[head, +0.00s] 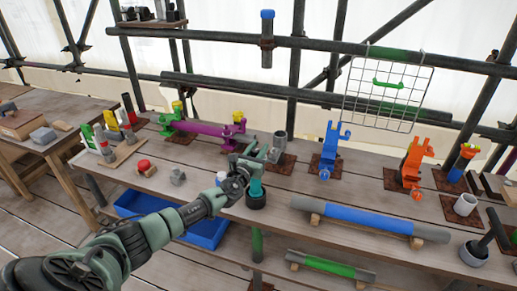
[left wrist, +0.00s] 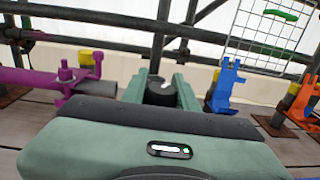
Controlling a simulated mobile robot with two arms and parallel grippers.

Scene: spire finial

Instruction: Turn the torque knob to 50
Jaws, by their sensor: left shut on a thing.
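My left gripper (head: 254,158) reaches over the front edge of the bench and is shut on a dark round knob. The left wrist view shows the knob (left wrist: 160,90) between the two green fingers, with a white mark on its top. Any number scale is too small or hidden to read. In the head view, a teal upright body (head: 256,187) with a black foot (head: 256,202) stands below the gripper; its top is hidden by the gripper. My right gripper is in neither view.
A purple clamped bar (head: 205,130) lies behind to the left. A blue clamp (head: 329,150) and an orange clamp (head: 414,162) stand to the right. A blue-sleeved tube (head: 368,219) lies along the front edge. A blue bin (head: 190,231) is below the bench.

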